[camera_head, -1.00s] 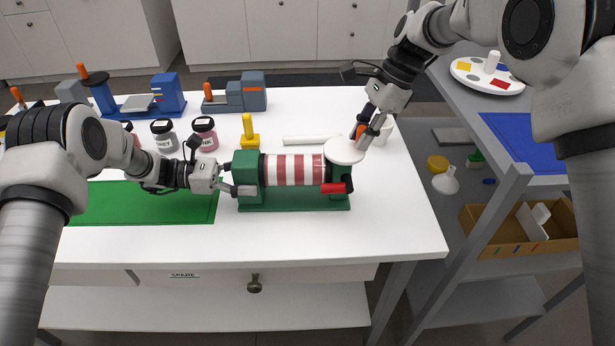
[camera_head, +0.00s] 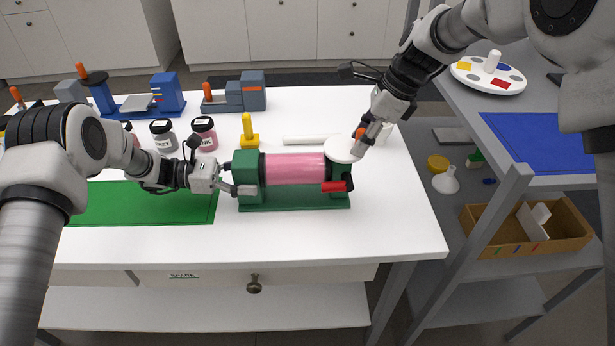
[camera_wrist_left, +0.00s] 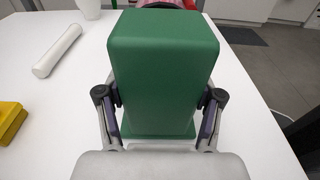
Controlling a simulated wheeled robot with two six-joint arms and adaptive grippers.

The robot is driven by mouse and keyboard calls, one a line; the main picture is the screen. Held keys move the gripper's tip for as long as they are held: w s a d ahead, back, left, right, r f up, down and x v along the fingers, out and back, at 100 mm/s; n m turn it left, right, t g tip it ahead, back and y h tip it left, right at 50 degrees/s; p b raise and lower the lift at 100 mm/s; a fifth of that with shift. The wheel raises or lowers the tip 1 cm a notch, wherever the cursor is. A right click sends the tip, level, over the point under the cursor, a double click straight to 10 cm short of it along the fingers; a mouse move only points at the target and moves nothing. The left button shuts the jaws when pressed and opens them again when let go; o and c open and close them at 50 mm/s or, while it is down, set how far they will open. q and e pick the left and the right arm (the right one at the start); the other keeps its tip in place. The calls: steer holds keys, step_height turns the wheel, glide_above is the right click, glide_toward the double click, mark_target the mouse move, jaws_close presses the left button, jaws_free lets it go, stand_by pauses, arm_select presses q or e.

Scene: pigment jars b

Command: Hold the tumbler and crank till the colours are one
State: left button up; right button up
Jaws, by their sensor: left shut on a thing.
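The tumbler has a green base (camera_head: 295,203), green end posts and a drum (camera_head: 295,169) that is now an even pink. A white crank disc (camera_head: 344,149) with an orange knob (camera_head: 359,133) is at its right end, and a red lever (camera_head: 334,187) is at the front right. My left gripper (camera_head: 236,189) is shut on the tumbler's left green post; the left wrist view shows the post (camera_wrist_left: 162,75) between the two fingers. My right gripper (camera_head: 364,133) is at the orange knob; its fingers' hold on the knob is too small to tell.
A yellow stand (camera_head: 249,139) and a white rod (camera_head: 309,140) are behind the tumbler. A green mat (camera_head: 150,205) lies at left. The table's front is clear.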

arm_select(q)
steer(key=shift+s+a, duration=0.1)
arm_select(e)
steer(key=shift+s+a+r, duration=0.1)
steer(key=v, duration=1.2)
steer(key=shift+s+a, duration=0.1)
arm_select(q)
steer(key=o, duration=1.6)
